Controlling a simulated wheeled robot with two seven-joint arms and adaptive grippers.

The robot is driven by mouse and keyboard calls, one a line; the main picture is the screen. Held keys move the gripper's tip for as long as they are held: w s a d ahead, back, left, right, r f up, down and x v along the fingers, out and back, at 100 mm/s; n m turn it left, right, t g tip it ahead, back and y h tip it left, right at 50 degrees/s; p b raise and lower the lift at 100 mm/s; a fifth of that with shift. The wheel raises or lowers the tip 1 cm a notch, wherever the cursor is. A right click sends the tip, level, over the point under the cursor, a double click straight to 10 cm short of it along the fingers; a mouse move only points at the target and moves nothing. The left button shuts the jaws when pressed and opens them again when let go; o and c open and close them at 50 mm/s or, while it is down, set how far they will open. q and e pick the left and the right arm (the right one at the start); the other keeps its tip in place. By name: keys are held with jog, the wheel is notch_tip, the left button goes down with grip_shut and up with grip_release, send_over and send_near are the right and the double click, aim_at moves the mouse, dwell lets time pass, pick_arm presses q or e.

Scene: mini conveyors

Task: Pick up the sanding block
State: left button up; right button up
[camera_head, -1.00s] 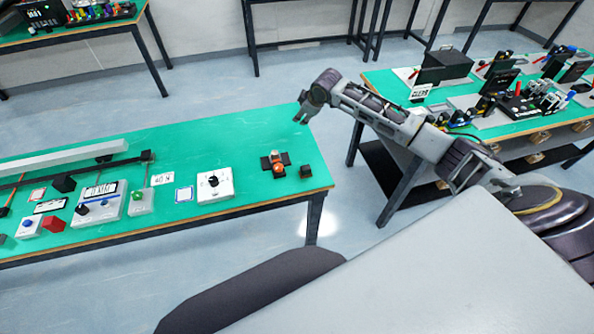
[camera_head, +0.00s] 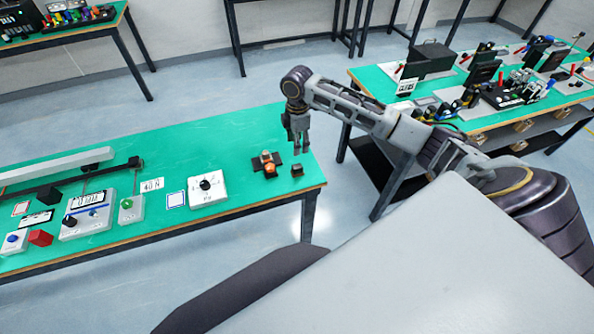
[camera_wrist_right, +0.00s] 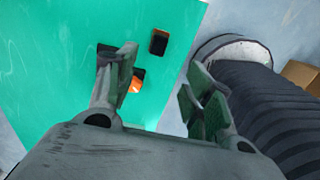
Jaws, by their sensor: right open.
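A small dark block with a tan-orange edge (camera_head: 297,170), which looks like the sanding block, lies near the right end of the green table (camera_head: 222,146). It also shows in the right wrist view (camera_wrist_right: 159,42), beyond the fingertips. An orange object (camera_head: 267,158) on a black pad lies just left of it; in the right wrist view it is partly hidden behind a finger (camera_wrist_right: 135,85). My right gripper (camera_head: 299,152) points down above the table's right end, just behind the block. It is open, with nothing between its fingers (camera_wrist_right: 158,82). My left gripper is not in view.
A white box with a black knob (camera_head: 208,190) stands left of the orange object. Control boxes, a red block (camera_head: 40,238) and a conveyor (camera_head: 60,165) fill the table's left part. The table's back middle is clear. Another equipment table (camera_head: 430,105) stands at right.

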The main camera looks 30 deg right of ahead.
aim_at(297, 166)
jog(key=shift+f, duration=0.1)
jog(key=shift+w+f, duration=0.1)
jog(key=shift+f, duration=6.75)
jog(key=c, duration=1.1)
jog(key=shift+r, duration=0.2)
jog(key=shift+r, duration=4.85)
jog(key=o, duration=0.4)
jog(key=c, duration=0.3)
